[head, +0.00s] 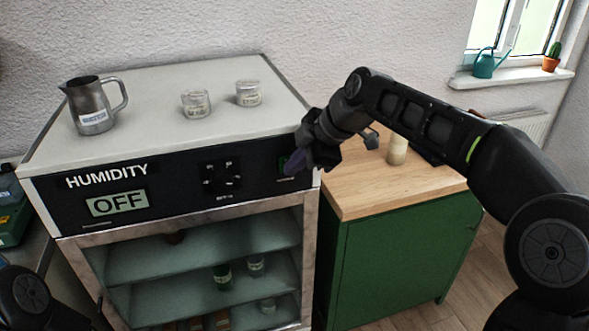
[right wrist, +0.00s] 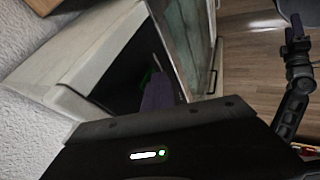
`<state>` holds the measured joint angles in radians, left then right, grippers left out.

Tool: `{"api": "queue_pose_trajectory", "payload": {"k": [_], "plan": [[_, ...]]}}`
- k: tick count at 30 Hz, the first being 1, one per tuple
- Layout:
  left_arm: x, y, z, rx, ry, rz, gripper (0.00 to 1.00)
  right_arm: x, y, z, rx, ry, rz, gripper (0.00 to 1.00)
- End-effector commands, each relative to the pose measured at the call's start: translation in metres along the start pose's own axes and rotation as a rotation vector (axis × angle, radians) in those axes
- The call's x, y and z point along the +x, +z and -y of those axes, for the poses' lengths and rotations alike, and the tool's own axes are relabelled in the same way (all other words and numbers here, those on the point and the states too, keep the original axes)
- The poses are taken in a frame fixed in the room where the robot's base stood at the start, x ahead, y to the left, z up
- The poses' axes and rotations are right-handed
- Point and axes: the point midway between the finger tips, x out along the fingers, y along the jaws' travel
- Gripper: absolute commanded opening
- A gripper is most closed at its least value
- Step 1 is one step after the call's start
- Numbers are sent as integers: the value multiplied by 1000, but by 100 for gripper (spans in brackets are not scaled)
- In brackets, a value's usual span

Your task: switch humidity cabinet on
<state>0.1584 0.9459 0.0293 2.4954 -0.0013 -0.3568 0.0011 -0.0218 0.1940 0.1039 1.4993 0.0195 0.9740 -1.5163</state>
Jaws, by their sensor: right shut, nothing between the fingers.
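The humidity cabinet (head: 150,175) stands at left centre with a black front panel lettered HUMIDITY. Its display (head: 117,203) reads OFF. A dial (head: 222,178) sits mid-panel. A green-edged switch (head: 283,164) is at the panel's right end, partly hidden by my right gripper. My right gripper (head: 293,165) is shut and empty, its purple fingertips at the switch; I cannot tell whether they touch it. In the right wrist view the purple fingers (right wrist: 158,92) are in front of the dark panel (right wrist: 122,80), with a bit of green beside them.
A metal jug (head: 92,108) and two glass jars (head: 196,103) (head: 248,93) stand on the cabinet top. Shelves behind the cabinet's glass hold small bottles (head: 222,275). A green cupboard (head: 400,255) with a wooden top is to the right, under my right arm.

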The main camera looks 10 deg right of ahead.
Motion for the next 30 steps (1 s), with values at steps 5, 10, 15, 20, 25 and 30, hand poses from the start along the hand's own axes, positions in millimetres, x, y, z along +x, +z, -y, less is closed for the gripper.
{"api": "queue_pose_trajectory", "payload": {"k": [5, 10, 15, 20, 25, 30], "plan": [[5, 0, 2, 0, 0, 0, 60, 1, 0, 0, -4, 11, -2, 0], [3, 0, 1, 0, 0, 0, 60, -1, -1, -2, -4, 12, -3, 0], [-2, 0, -1, 0, 0, 0, 60, -7, -4, -5, -4, 13, -3, 0], [-6, 0, -2, 0, 0, 0, 60, -12, -7, -8, -4, 14, -4, 0], [-6, 0, -2, 0, 0, 0, 60, -13, -7, -9, -4, 14, -3, 0], [-6, 0, -2, 0, 0, 0, 60, -12, -7, -8, -4, 14, -3, 0]]}}
